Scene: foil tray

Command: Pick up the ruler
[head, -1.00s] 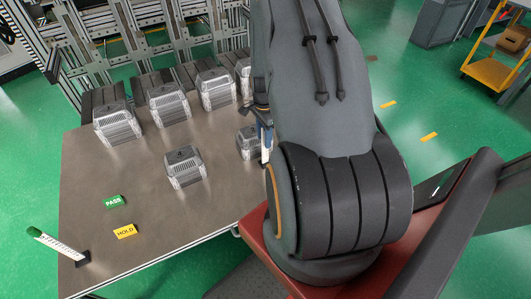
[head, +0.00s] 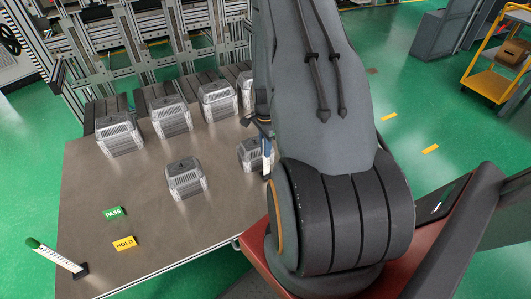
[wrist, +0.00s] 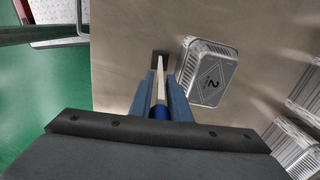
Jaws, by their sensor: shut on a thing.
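A pale ruler with a blue end (head: 267,163) stands near the right side of the table, partly hidden by my arm. It also shows in the wrist view (wrist: 155,92), seen along its length, with a dark block at its far end. My gripper (wrist: 160,80) is shut on this ruler, with blue-grey fingers on both sides of it. In the head view my gripper (head: 263,124) is mostly hidden behind my arm. I cannot tell whether the dark block touches the table. A second ruler, white with a green end (head: 58,257), leans from a dark block at the table's front left corner.
A lidded foil tray marked 2 (wrist: 207,75) lies close right of the held ruler in the wrist view. Several more lidded foil trays (head: 186,179) stand across the table. A green PASS sign (head: 114,213) and yellow HOLD sign (head: 124,243) lie front left.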

